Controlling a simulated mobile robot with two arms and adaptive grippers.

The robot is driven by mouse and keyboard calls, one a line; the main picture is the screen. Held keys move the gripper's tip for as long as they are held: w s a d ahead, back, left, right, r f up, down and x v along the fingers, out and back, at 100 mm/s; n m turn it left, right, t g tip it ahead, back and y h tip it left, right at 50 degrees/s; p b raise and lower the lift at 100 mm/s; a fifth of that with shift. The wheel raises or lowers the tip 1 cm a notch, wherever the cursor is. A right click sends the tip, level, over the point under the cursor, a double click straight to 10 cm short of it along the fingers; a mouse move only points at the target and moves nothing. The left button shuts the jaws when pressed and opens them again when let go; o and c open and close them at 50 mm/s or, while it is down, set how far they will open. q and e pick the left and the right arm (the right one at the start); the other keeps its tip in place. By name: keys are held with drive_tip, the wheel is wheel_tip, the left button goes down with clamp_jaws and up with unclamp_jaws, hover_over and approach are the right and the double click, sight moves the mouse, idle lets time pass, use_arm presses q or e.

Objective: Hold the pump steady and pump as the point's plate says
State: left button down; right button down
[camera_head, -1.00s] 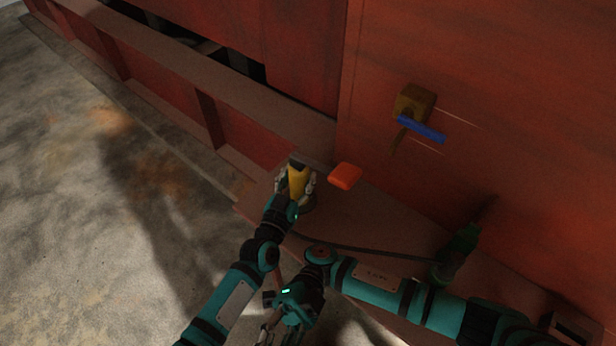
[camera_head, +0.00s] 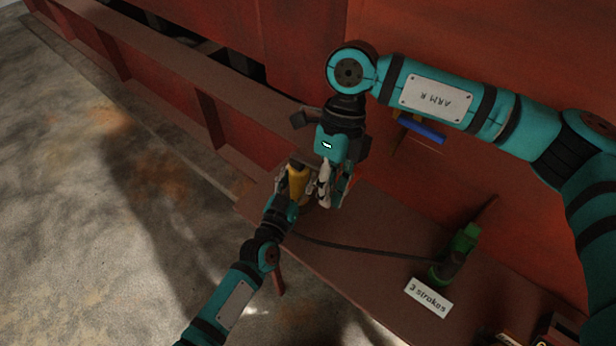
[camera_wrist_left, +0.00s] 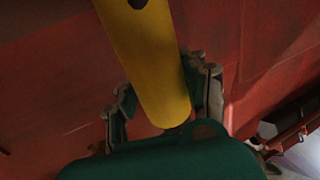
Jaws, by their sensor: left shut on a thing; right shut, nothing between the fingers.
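The yellow pump body (camera_head: 297,180) stands on the brown ledge, and its yellow cylinder fills the middle of the left wrist view (camera_wrist_left: 152,65). My left gripper (camera_head: 296,191) is shut around it, with a finger on each side. My right gripper (camera_head: 332,198) points down just right of the pump, shut and empty. I cannot tell whether it touches the pump. The right gripper mostly hides an orange piece beside the pump. The white plate (camera_head: 428,297) reads "3 strokes" and lies on the ledge to the right.
A dark hose (camera_head: 365,249) runs along the ledge (camera_head: 370,225) to a green fitting (camera_head: 455,252). A blue-handled valve (camera_head: 421,130) is on the red wall, partly behind my right arm. Concrete floor (camera_head: 90,200) is open at left.

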drive_tip(key=w+d+r+t, duration=0.1)
drive_tip(key=w+r, duration=0.1)
drive_tip(key=w+d+r+t, duration=0.1)
drive_tip(key=w+d, duration=0.1)
drive_tip(key=w+d+r+t+h, duration=0.1)
drive_tip(key=w+r, duration=0.1)
drive_tip(key=w, duration=0.1)
drive_tip(key=shift+d+r+t, duration=0.25)
drive_tip(key=shift+r+t, duration=0.05)
drive_tip(key=shift+t, duration=0.1)
drive_tip(key=shift+f, duration=3.15)
drive_tip(key=shift+f, duration=0.1)
drive_tip(key=shift+s, duration=0.1)
idle(0.7)
